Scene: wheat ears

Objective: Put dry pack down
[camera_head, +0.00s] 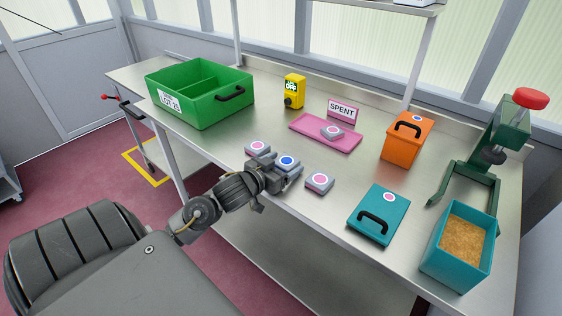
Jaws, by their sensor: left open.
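Several small grey packs with round coloured dots are on the steel bench. The pack with a blue dot (289,161) is in the middle, at the tip of my left gripper (286,173). My left gripper is open, and the pack appears to rest on the bench at its fingers; whether the fingers touch it is hard to tell. A pink-dot pack (258,148) is to its left and another pink-dot pack (320,182) to its right. One more pack (332,131) lies on the pink tray (310,140) by the SPENT sign (342,110). My right gripper is out of view.
A green divided crate (178,104) is at the left. A yellow device (294,91), an orange box (404,137), a teal lid (377,215), a teal bin of grain (440,262) and a green press (478,163) stand around. Bare bench (215,150) shows front left.

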